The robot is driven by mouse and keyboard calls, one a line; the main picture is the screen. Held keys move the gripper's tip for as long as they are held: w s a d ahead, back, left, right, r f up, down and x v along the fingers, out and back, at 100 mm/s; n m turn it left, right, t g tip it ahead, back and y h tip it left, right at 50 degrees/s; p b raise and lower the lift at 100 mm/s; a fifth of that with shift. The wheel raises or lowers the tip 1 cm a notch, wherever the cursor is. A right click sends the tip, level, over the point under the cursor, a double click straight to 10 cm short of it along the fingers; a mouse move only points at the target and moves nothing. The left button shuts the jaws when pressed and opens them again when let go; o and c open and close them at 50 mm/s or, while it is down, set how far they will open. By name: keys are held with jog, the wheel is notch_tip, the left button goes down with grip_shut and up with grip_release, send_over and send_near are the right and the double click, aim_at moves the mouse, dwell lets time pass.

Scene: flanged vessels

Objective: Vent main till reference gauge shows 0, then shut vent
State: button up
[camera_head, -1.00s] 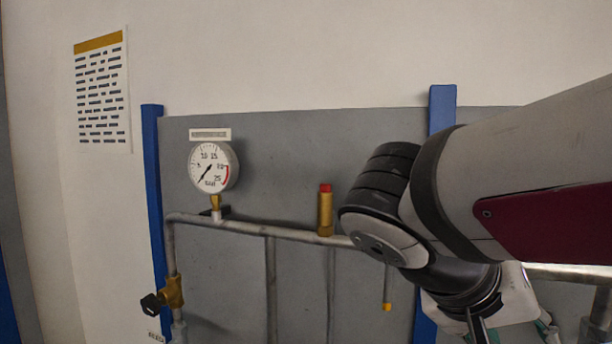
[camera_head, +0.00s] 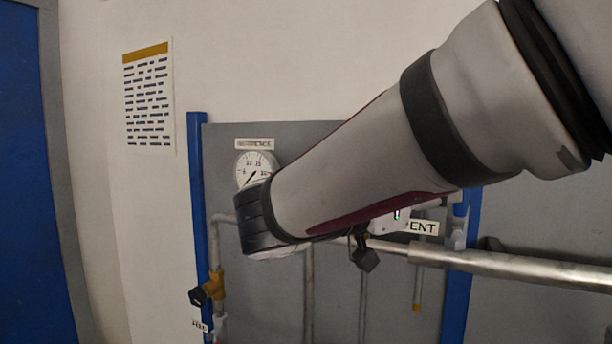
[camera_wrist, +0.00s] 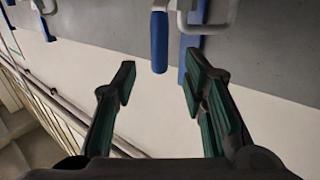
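The reference gauge (camera_head: 250,165) is a round white dial under a small label plate. My arm covers its lower right part, and I cannot read the needle surely. A white label (camera_head: 424,227) reads "ENT" where it shows; its left end is hidden behind my arm. A dark knob-like part (camera_head: 365,255) hangs just below my arm; I cannot tell what it belongs to. In the wrist view my gripper (camera_wrist: 159,85) is open and empty, with green finger pads. A blue handle (camera_wrist: 159,40) on a grey bracket or pipe lies ahead of the fingertips, apart from them.
A brass valve with a black handle (camera_head: 208,290) sits on the left pipe. A thick silver pipe (camera_head: 520,268) runs to the right. Blue posts (camera_head: 198,160) flank the grey panel. A notice sheet (camera_head: 149,100) hangs on the wall. The wrist view shows a railing (camera_wrist: 50,95) at left.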

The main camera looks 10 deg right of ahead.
aim_at(460, 217)
jog(key=p+x, duration=0.2)
jog(key=x, duration=0.6)
jog(key=shift+d, duration=0.2)
grip_shut()
